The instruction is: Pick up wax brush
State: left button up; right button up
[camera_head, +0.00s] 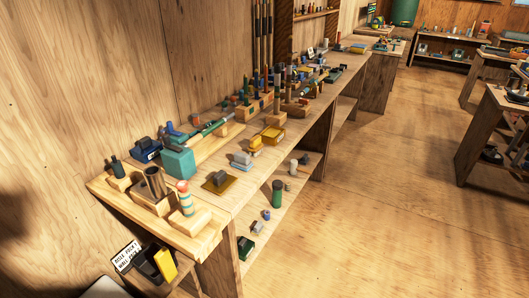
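I cannot pick out the wax brush for certain; the things on the long wooden workbench (215,222) are small in this view. At its near end stand a red, white and teal striped piece (184,197) on a wooden block, a brown cylinder (154,183) in a wooden block, and a dark upright piece (118,168) on another block. A grey piece sits on a yellow-brown plate (217,182), with another grey piece (242,159) behind it. Neither of my grippers is in view.
A teal box (177,161) and a blue item (146,149) lie near the wall. A lower shelf holds a green cylinder (277,194) and several small items. A sign (126,256) and a yellow item (165,263) are below the bench end. Open wooden floor (380,210) lies to the right.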

aim_at(256, 148)
jog(key=z, duration=1.05)
jog(key=i, duration=0.85)
jog(key=u, duration=0.4)
